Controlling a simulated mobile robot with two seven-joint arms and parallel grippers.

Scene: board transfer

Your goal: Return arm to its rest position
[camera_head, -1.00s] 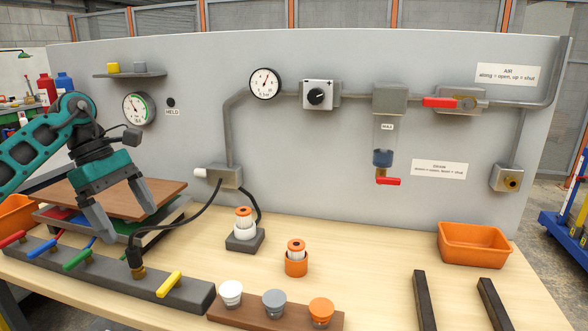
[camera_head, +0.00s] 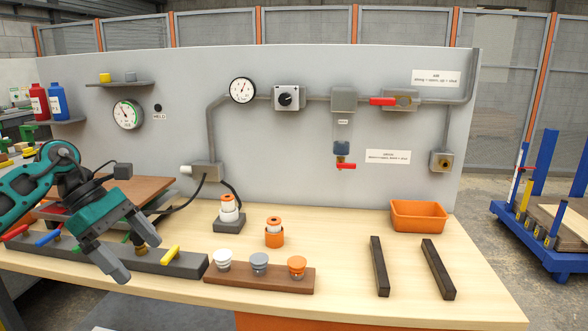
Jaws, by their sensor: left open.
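My left arm comes in from the left, teal and dark grey. Its gripper (camera_head: 137,259) is open and empty, its fingers pointing down and to the right. The fingers show in front of the dark valve block (camera_head: 185,264) on the bench, hiding part of it and of its coloured levers. The yellow lever (camera_head: 170,255) is just to the right of the fingers. Whether the fingers touch the block cannot be told. A brown board (camera_head: 150,187) lies behind the arm, partly hidden by it. My right gripper is not in view.
A brown strip (camera_head: 305,278) with white, grey and orange caps lies right of the block. An orange-and-white fitting (camera_head: 274,232), an orange bin (camera_head: 418,216) and two dark bars (camera_head: 379,266) stand farther right. The grey panel (camera_head: 300,150) rises behind the bench (camera_head: 335,240).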

